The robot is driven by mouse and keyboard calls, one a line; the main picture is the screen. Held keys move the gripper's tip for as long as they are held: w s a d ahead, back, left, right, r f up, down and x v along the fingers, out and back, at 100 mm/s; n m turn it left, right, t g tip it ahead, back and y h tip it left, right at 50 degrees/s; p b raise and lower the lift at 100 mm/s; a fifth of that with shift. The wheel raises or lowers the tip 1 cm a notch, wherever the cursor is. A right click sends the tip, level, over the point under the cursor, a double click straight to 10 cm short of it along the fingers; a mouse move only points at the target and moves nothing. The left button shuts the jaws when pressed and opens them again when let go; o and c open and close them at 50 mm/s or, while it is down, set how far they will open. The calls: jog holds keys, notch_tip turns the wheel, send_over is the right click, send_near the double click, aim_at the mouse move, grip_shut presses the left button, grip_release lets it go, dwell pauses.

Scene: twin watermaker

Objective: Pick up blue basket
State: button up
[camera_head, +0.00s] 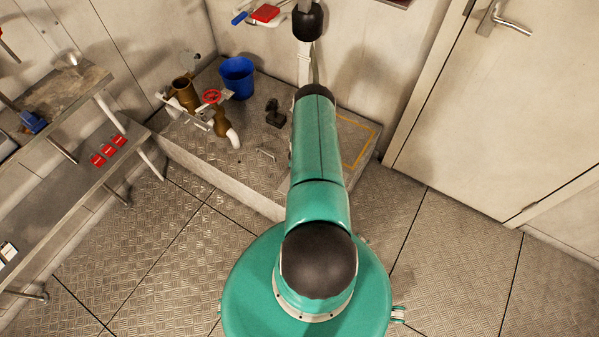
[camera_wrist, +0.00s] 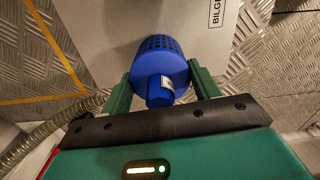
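In the wrist view, the blue basket (camera_wrist: 158,62) has a perforated far end and a narrower near part with a small pale label. It lies between the two green fingers of my gripper (camera_wrist: 161,72). The fingers are spread wide, one on each side, close to the basket's wide rim. I cannot tell whether they press on it.
A blue bucket (camera_head: 237,76) stands on the raised metal platform (camera_head: 255,140) beside brown pipes (camera_head: 184,91) and a red valve wheel (camera_head: 211,97). Metal shelves (camera_head: 60,175) stand at the left, a closed door (camera_head: 490,120) at the right. A pale surface with a label (camera_wrist: 219,12) lies behind the basket.

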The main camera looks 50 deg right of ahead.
jog(key=shift+r, duration=0.15)
jog(key=shift+r, duration=1.5)
jog(key=s+a+r, duration=0.1)
jog(key=a+r, duration=0.2)
jog(key=a, duration=0.1)
jog(key=s+a+r, duration=0.1)
jog(key=a+r, duration=0.2)
jog(key=a, duration=0.2)
jog(key=s+a+r, duration=0.2)
jog(key=a+r, duration=0.1)
jog(key=a, duration=0.1)
jog(key=shift+a+r, duration=0.2)
jog(key=shift+r, duration=0.2)
jog(key=o, duration=0.5)
jog(key=shift+c, duration=0.2)
jog(key=c, duration=0.3)
